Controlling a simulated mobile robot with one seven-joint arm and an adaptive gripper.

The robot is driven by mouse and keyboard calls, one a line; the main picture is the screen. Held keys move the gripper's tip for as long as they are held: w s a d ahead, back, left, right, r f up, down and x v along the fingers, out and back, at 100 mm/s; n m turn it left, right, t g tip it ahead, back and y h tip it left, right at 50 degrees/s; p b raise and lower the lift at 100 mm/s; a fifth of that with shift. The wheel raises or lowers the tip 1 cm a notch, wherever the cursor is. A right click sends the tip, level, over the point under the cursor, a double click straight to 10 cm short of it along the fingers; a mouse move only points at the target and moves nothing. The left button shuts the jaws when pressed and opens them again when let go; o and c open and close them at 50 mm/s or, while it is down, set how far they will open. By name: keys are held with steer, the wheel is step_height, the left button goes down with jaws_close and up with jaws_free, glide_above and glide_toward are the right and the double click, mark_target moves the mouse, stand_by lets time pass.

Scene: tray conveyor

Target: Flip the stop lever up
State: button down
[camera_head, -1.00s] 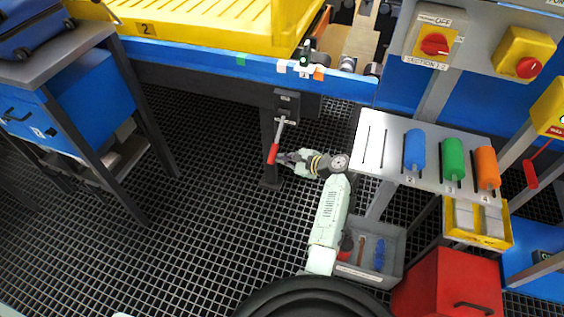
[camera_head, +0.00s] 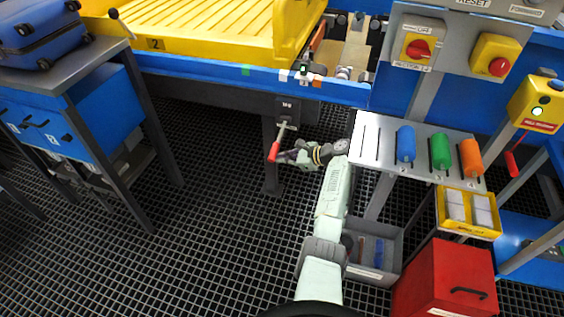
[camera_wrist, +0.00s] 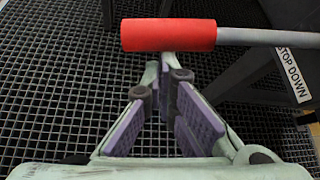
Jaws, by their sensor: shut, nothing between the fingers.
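The stop lever has a red grip (camera_head: 273,152) on a grey rod. It hangs down, slanting slightly left, from a dark bracket (camera_head: 288,107) on the conveyor's leg. In the wrist view the red grip (camera_wrist: 168,35) lies across the top, with its rod running right. My gripper (camera_head: 284,157) is just right of the grip in the head view. In the wrist view my gripper's (camera_wrist: 167,70) purple-padded fingers are closed at the tips, with nothing between them. The tips are right at the grip's near edge; I cannot tell whether they touch it.
A "STOP DOWN" label (camera_wrist: 292,76) shows beside the lever. The blue conveyor rail (camera_head: 230,70) runs above, carrying a yellow tray (camera_head: 150,42). A grey shelf (camera_head: 372,150) with coloured handles stands right. A blue-drawer cart (camera_head: 85,105) stands left. Open grid floor lies between.

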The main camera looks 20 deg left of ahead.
steer(key=shift+s+a+r+p, duration=0.1)
steer(key=shift+s+r+p, duration=0.15)
steer(key=shift+r+p, duration=0.45)
steer(key=d+r+b, duration=0.1)
steer(key=d+b, duration=0.1)
steer(key=d, duration=0.7)
steer(key=shift+s+d, duration=0.25)
stand_by(0.3)
